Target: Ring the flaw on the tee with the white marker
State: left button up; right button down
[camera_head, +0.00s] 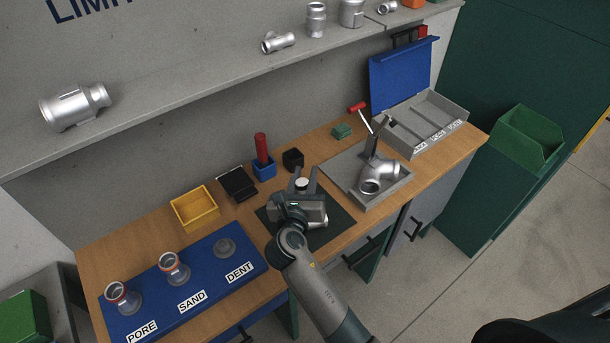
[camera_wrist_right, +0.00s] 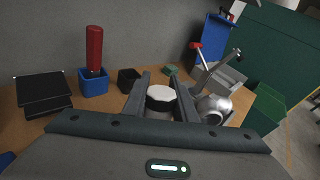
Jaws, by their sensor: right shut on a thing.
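My right gripper (camera_head: 301,182) is above the dark mat and shut on a short thing with a round white top, which I take for the white marker (camera_head: 302,184). In the right wrist view the marker (camera_wrist_right: 161,95) stands between the two fingers (camera_wrist_right: 160,92). The tee (camera_head: 380,172), a silver pipe fitting, sits in a grey fixture (camera_head: 346,170) to the right of my gripper, apart from it. A red-handled clamp (camera_head: 375,128) stands by the tee. I cannot make out a flaw on it. My left gripper is out of view.
A red marker stands in a blue cup (camera_head: 265,172) beside a black cup (camera_head: 293,158). A yellow bin (camera_head: 195,209) and a blue board (camera_head: 215,280) with PORE, SAND and DENT samples lie left. A divided grey tray (camera_head: 440,112) with a blue lid is at the right.

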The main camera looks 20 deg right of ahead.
jog(key=shift+f, duration=0.55)
dwell(0.9)
jog(key=shift+s+f, duration=0.1)
jog(key=shift+f, duration=0.1)
dwell(2.6)
jog(key=shift+r, duration=0.1)
notch_tip(320, 180, up, 7)
jog(key=p, duration=0.9)
dwell(0.3)
dwell(0.5)
